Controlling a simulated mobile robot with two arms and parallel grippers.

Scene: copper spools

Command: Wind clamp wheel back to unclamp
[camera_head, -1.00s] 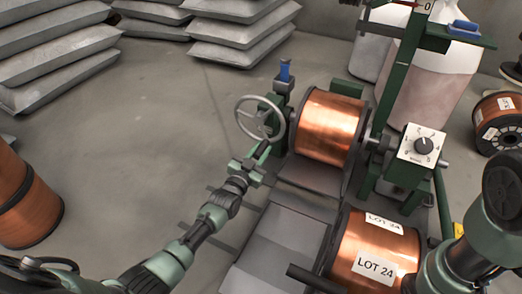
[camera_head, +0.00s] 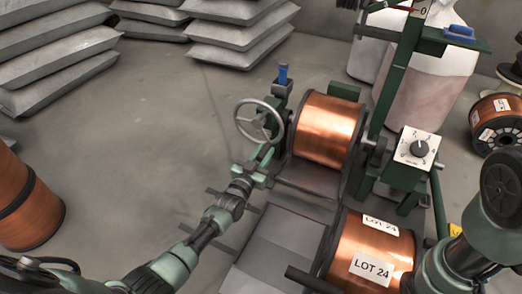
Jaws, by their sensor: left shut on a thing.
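The clamp wheel (camera_head: 258,121) is a grey spoked handwheel on the left side of the green winding stand. My left gripper (camera_head: 266,156) reaches up from below and is shut on the lower rim of the wheel; its fingertips are small and partly merge with the stand behind. A bare copper spool (camera_head: 329,128) sits in the stand to the right of the wheel. Its clamp contact on the wheel side is partly hidden. My right arm shows at the right edge, but its gripper is out of view.
A copper spool labelled LOT 24 (camera_head: 372,245) lies in front of the stand. A white dial box (camera_head: 417,148) stands to the right. Another spool (camera_head: 20,205) is at the left edge, and grey sacks (camera_head: 240,35) are stacked behind. The floor left of the wheel is clear.

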